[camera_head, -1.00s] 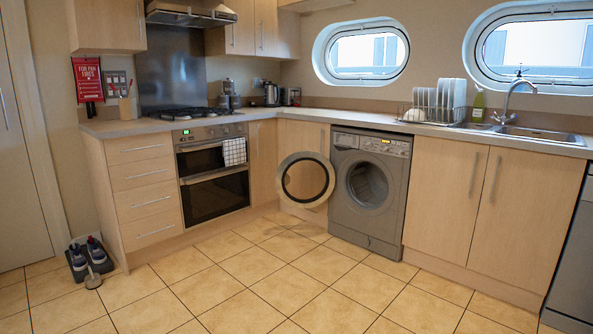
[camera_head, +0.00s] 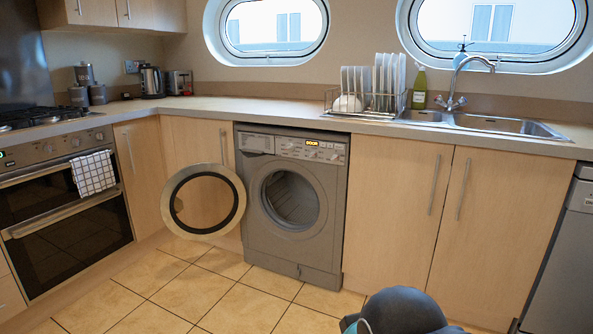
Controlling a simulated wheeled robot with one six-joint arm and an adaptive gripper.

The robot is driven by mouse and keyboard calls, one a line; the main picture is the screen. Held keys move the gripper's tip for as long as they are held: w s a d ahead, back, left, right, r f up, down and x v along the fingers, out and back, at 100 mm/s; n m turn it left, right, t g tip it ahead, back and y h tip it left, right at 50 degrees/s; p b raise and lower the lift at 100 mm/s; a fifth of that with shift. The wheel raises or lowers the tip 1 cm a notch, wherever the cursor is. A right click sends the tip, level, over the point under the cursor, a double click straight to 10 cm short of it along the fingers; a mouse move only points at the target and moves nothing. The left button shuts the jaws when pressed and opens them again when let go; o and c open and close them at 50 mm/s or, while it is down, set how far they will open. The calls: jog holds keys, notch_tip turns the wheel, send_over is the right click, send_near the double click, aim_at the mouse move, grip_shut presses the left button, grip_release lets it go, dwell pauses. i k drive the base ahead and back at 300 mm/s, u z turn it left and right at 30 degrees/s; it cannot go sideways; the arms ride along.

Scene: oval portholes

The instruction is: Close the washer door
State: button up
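The grey washer (camera_head: 298,249) stands under the counter, between wooden cupboard doors. Its round door (camera_head: 165,207) is wide open, swung out to the left on its hinge side, in front of a cupboard. The drum opening (camera_head: 290,198) is uncovered and looks empty. A small display on the washer's panel glows orange. A dark rounded part of my arm shows at the bottom edge, right of the washer. My gripper itself is not in view.
The tiled floor (camera_head: 155,285) in front of the washer is clear. An oven (camera_head: 66,215) with a checked towel is at the left. A sink (camera_head: 500,125) and a dish rack (camera_head: 365,100) are on the counter. A grey appliance (camera_head: 565,265) stands at the right edge.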

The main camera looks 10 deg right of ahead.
aim_at(169, 205)
jog(key=z, duration=0.15)
jog(key=i, duration=1.05)
jog(key=u, duration=0.65)
jog(key=i, duration=2.3)
jog(key=z, duration=0.45)
